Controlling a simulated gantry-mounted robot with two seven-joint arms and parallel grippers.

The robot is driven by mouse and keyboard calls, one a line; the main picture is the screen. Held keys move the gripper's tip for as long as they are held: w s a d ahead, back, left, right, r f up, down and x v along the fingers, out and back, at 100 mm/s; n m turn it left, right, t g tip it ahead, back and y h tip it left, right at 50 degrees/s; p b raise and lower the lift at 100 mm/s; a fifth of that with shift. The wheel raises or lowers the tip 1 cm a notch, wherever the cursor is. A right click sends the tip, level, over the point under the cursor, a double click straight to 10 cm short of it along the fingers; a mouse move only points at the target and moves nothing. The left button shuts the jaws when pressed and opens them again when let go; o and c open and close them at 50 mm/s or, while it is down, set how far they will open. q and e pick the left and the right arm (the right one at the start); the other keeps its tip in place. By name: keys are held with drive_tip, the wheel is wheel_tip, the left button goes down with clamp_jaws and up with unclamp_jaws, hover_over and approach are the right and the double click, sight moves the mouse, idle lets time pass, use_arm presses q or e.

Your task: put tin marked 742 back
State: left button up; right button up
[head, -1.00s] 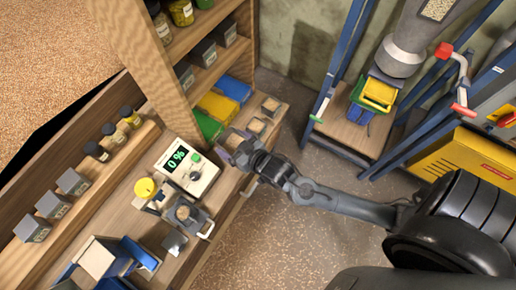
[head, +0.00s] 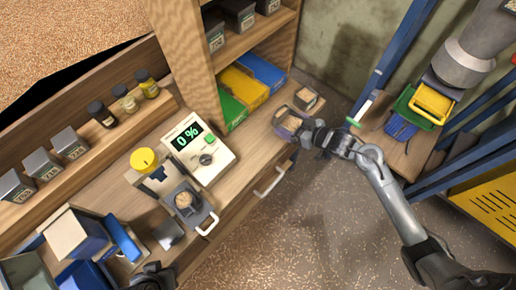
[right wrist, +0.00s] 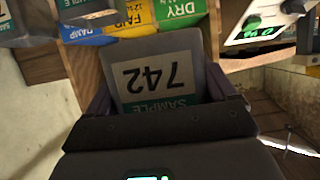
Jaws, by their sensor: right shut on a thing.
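The tin marked 742 (right wrist: 160,75) is grey, with a white label and a green "SAMPLE" band, upside down in the right wrist view.
Green (head: 232,111), yellow (head: 243,88) and blue (head: 263,71) bins stand to the left. The meter (head: 199,146) reads 0 %. Several closed tins line the left ledge and upper shelf (head: 275,28).

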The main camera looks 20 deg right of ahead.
drive_tip(key=shift+w+a+f, duration=0.15)
drive_tip(key=shift+w+f, duration=0.05)
drive_tip(key=shift+f, duration=0.2)
drive_tip(key=w+a+f, duration=0.1)
drive_tip(key=a+f, duration=0.1)
drive_tip(key=a, duration=0.1)
drive_tip(key=w+a+f+b, duration=0.1)
drive_tip(key=a+f, duration=0.1)
drive_tip(key=a, duration=0.1)
drive_tip(key=w+a+f+b, duration=0.1)
drive_tip(key=w+a+f, duration=0.1)
drive_tip(key=a, duration=0.2)
drive_tip(key=shift+w+f, duration=0.1)
drive_tip(key=shift+f, duration=0.1)
drive_tip(key=shift+f+b, duration=0.3)
drive_tip(key=shift+f, duration=1.7)
drive_tip(key=shift+f, duration=0.15)
drive_tip(key=o, duration=1)
drive_tip(key=shift+o, duration=0.2)
